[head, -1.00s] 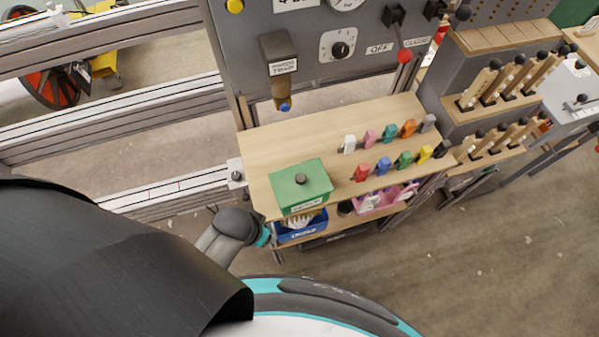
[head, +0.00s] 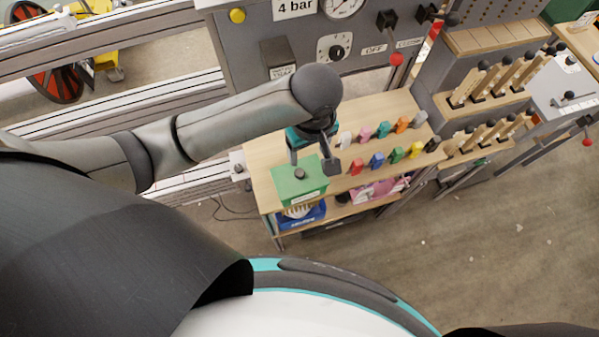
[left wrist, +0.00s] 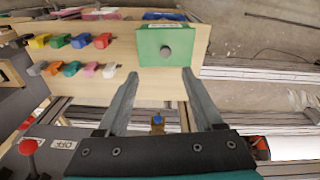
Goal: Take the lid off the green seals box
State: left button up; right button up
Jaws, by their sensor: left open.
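The green seals box (head: 299,184) stands on the left part of the wooden shelf, its lid on, with a dark round knob (head: 300,174) on top. In the left wrist view the green lid (left wrist: 151,44) and its knob (left wrist: 166,50) show ahead of the fingertips. My left gripper (head: 312,160) is above and just behind the box, pointing down, with its fingers apart and nothing between them. In the left wrist view the open left gripper (left wrist: 160,82) has its fingertips short of the knob. My right gripper is not in view.
Two rows of coloured pieces (head: 377,159) stand on the wooden shelf (head: 262,160) right of the box. A blue bin (head: 300,216) and a pink bin (head: 372,192) sit below. A grey panel (head: 350,55) with levers rises behind the shelf.

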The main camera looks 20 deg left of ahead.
pick_arm(q)
jog(key=b, duration=0.2)
send_over(299, 172)
jog(key=shift+n, duration=0.4)
jog(key=f, duration=0.8)
jog(key=shift+s+d+f, duration=0.4)
jog(key=shift+f, duration=0.45)
jog(key=f, duration=0.3)
jog(key=f+b, duration=0.1)
jog(key=f, duration=0.1)
jog(key=shift+w+a, duration=0.25)
jog(key=shift+w, duration=0.05)
jog(key=shift+r, duration=0.1)
grip_shut()
